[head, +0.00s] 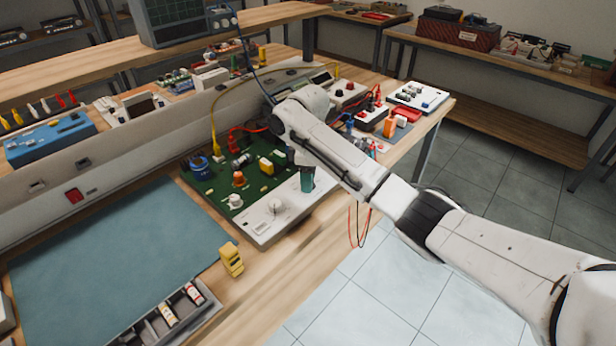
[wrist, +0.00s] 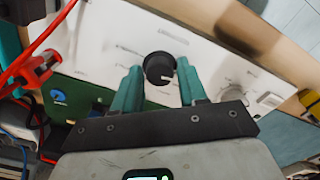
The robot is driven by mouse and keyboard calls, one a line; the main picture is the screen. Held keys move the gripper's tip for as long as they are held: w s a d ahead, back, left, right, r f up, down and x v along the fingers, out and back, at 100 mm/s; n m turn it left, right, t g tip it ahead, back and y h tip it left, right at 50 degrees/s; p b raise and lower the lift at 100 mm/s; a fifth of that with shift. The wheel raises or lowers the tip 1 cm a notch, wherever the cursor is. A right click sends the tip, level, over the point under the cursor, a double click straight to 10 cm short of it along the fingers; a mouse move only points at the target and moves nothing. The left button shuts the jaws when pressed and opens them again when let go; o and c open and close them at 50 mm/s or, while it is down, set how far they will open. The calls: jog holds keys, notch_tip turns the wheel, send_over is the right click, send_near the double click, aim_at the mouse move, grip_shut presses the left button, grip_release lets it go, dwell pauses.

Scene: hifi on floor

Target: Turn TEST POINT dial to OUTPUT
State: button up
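A black round dial (wrist: 159,68) with a white pointer mark stands on a white panel (wrist: 100,45) in the wrist view. The printing around it is too blurred to read, so I cannot tell whether it is the TEST POINT dial or where OUTPUT lies. My gripper (wrist: 159,70) has its two teal fingers apart, one on each side of this dial; I cannot tell whether they touch it. In the head view my gripper (head: 307,186) is over the right part of the white panel (head: 262,229) and hides the black dial.
A white knob (head: 275,206) and another pale knob (head: 235,201) stand left of my gripper. The green circuit board (head: 215,185) lies behind the panel. A yellow block (head: 231,261) stands near the blue-green mat (head: 110,265). Red leads (wrist: 40,65) pass close on the left.

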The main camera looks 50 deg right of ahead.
jog(key=c, duration=0.7)
jog(key=shift+r+m+p, duration=0.1)
jog(key=shift+m+p, duration=0.3)
jog(key=shift+p, duration=0.15)
jog(key=m+p, duration=0.2)
jog(key=p, duration=0.1)
jog(key=shift+a+r+m, duration=0.1)
jog(key=shift+m, duration=0.2)
jog(key=m+p, duration=0.3)
jog(key=shift+m, duration=0.3)
jog(key=m+p, duration=0.2)
jog(key=m, duration=0.2)
jog(key=shift+m+p, duration=0.3)
jog(key=shift+f+m+p, duration=0.2)
jog(key=shift+m+p, duration=0.45)
jog(key=shift+m, duration=1.35)
